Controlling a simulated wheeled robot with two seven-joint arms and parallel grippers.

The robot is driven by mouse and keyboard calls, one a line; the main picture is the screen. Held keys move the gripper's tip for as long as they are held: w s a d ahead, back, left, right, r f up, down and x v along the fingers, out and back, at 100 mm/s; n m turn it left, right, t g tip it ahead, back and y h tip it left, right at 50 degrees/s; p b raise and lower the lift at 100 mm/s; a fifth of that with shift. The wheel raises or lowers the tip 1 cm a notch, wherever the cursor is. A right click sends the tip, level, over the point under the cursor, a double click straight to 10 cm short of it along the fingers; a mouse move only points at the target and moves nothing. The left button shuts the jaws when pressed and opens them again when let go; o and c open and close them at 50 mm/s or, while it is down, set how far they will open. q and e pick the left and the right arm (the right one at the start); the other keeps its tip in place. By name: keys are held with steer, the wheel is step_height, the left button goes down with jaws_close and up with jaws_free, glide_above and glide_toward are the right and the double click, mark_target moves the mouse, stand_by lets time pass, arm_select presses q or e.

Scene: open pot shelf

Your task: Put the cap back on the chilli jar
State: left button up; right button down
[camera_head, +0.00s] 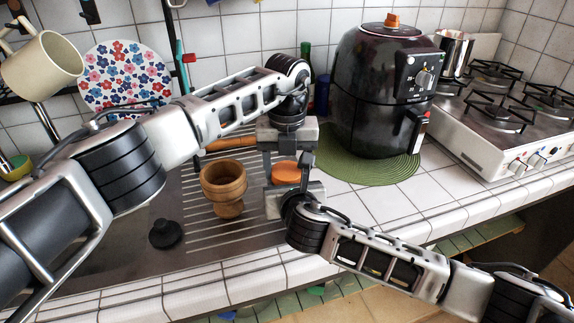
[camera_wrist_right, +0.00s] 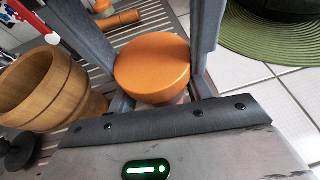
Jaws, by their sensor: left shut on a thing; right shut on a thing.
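The orange round cap (camera_head: 285,172) is between the fingers of my left gripper (camera_head: 286,166), which reaches down from above. The cap shows large in the right wrist view (camera_wrist_right: 152,66), with the two grey fingers on either side of it. The chilli jar (camera_wrist_right: 166,102) is directly below the cap, and only a thin pale strip of it shows. My right gripper (camera_head: 290,189) is shut on the jar from the near side, under the cap. The jar's rim is hidden, so I cannot tell whether the cap touches it or is seated.
A wooden mortar (camera_head: 224,187) stands close to the left. A black knob-like thing (camera_head: 166,233) lies further left. Behind are a wooden handle (camera_head: 229,143) and, at right, an air fryer (camera_head: 380,92) on a green mat (camera_head: 372,170). White tiles at the right front are clear.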

arm_select(q)
steer(key=o, duration=1.1)
steer(key=shift+r, duration=0.15)
steer(key=shift+r, duration=2.15)
steer(key=shift+c, duration=0.5)
step_height(320, 180, up, 4)
steer(key=n, duration=0.3)
steer(key=shift+f, duration=0.25)
